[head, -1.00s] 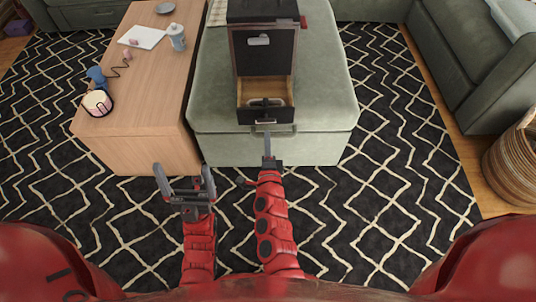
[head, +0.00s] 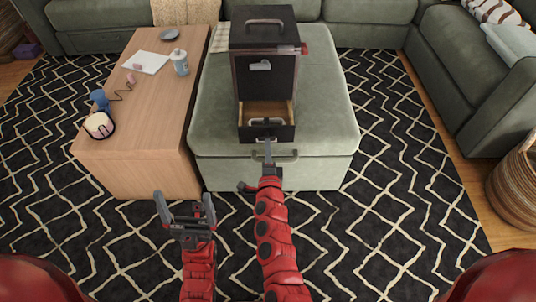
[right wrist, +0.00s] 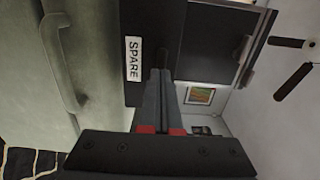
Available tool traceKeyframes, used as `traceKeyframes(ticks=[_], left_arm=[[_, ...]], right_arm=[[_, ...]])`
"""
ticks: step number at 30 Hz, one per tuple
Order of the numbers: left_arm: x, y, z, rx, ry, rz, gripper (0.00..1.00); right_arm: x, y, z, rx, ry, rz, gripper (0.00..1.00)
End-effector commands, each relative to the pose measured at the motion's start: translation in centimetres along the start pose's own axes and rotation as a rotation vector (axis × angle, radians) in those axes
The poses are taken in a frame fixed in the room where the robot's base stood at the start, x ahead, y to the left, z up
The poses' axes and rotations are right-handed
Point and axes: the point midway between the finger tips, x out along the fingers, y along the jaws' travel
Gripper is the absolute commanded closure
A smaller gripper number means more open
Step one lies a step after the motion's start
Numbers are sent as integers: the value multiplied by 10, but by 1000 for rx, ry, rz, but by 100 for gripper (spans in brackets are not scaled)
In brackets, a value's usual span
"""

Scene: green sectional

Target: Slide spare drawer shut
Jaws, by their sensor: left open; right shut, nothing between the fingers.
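The spare drawer (head: 247,133) stands open at the bottom of a black cabinet (head: 283,68), its wooden inside showing. In the right wrist view its dark front (right wrist: 133,90) carries a white label (right wrist: 133,59) reading SPARE. My right gripper (head: 267,146) is shut and empty, with its tips at the drawer front. The right wrist view shows its closed fingers (right wrist: 160,75) pointing at that front; I cannot tell whether they touch it. My left gripper (head: 184,208) is open and empty, low above the rug, left of my right arm.
The cabinet stands on a green ottoman (head: 325,110) with a handle on its front. A wooden table (head: 150,100) to the left holds a bottle (head: 180,62), a paper, a mug and small items. A sofa and a woven basket (head: 517,185) are at the right.

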Motion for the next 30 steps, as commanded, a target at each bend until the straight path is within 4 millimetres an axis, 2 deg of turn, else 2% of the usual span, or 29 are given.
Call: traceKeyframes(ticks=[9, 15, 22, 30], left_arm=[[-22, 1, 4, 0, 0, 0, 0], [-30, 2, 5, 0, 0, 0, 0], [-35, 2, 6, 0, 0, 0, 0], [-35, 2, 6, 0, 0, 0, 0]], right_arm=[[70, 2, 0, 1, -1, -1, 100], [102, 2, 0, -1, -1, 0, 100], [121, 1, 1, -1, -3, 1, 100], [125, 0, 0, 0, 0, -1, 100]])
